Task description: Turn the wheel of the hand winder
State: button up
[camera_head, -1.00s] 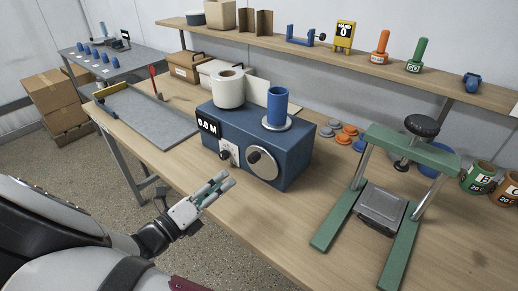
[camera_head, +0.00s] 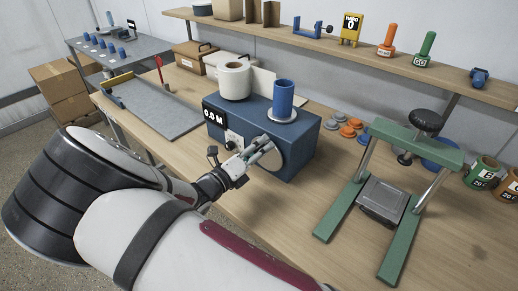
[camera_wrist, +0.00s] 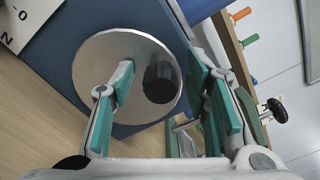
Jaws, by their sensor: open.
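The hand winder is a dark blue box (camera_head: 300,128) on the wooden bench, with a white roll (camera_head: 235,80) and a blue core (camera_head: 283,97) on top. Its grey wheel (camera_head: 293,153) is on the front face, partly hidden by my gripper (camera_head: 268,148) in the head view. In the wrist view the wheel (camera_wrist: 97,66) fills the middle, with a black knob (camera_wrist: 161,83) near its edge. My open fingers are on either side of the knob, with gaps showing; contact is not visible. The display (camera_head: 214,117) reads 0.0 M.
A green press frame (camera_head: 405,145) stands to the right of the winder. Orange and grey discs (camera_head: 348,131) lie between them. A grey board (camera_head: 160,108) lies to the left. A shelf (camera_head: 385,66) with tools runs along the back.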

grip_shut()
